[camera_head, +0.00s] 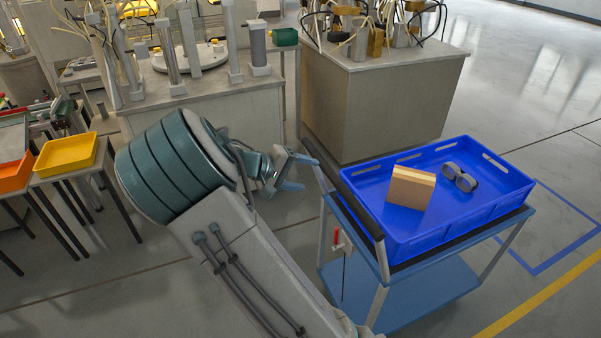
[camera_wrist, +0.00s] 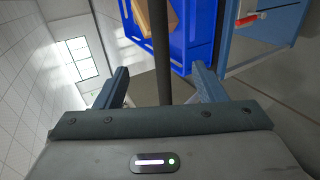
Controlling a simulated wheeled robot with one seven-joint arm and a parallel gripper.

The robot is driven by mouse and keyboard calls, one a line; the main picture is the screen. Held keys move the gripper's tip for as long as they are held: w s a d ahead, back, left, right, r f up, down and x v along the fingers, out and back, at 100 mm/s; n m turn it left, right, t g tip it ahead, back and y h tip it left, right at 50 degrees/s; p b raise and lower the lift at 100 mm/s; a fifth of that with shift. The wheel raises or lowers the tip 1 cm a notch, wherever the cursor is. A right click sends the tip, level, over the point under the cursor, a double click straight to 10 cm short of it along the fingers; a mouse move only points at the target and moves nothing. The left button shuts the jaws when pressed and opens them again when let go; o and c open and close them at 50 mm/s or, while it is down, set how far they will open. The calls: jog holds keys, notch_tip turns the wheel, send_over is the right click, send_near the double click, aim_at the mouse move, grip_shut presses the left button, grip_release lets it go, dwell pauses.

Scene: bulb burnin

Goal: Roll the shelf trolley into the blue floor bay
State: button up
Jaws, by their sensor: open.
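The shelf trolley (camera_head: 425,295) stands right of my arm in the head view, with a blue lower shelf, grey posts and a dark push bar (camera_head: 358,203) on its left end. My gripper (camera_head: 303,173) is open near the far end of that bar. In the wrist view the dark bar (camera_wrist: 163,55) runs between the two spread fingers (camera_wrist: 161,85); I cannot tell whether they touch it. The blue floor bay (camera_head: 567,255) is an outline on the floor right of the trolley, partly hidden by it.
A blue crate (camera_head: 460,222) on the trolley holds a cardboard box (camera_head: 410,190) and dark goggles (camera_head: 460,178). A red-handled lever (camera_head: 338,240) is on the trolley's left side. A workbench (camera_head: 375,100) stands behind. A yellow line (camera_head: 540,296) crosses the floor at right.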

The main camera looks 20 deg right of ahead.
aim_at(332, 181)
jog(key=b+x, duration=0.5)
jog(key=x, duration=0.6)
jog(key=shift+a+f, duration=0.15)
jog(key=shift+d+f+b, duration=0.1)
jog(key=shift+d+b, duration=0.3)
jog(key=shift+d, duration=0.1)
grip_shut()
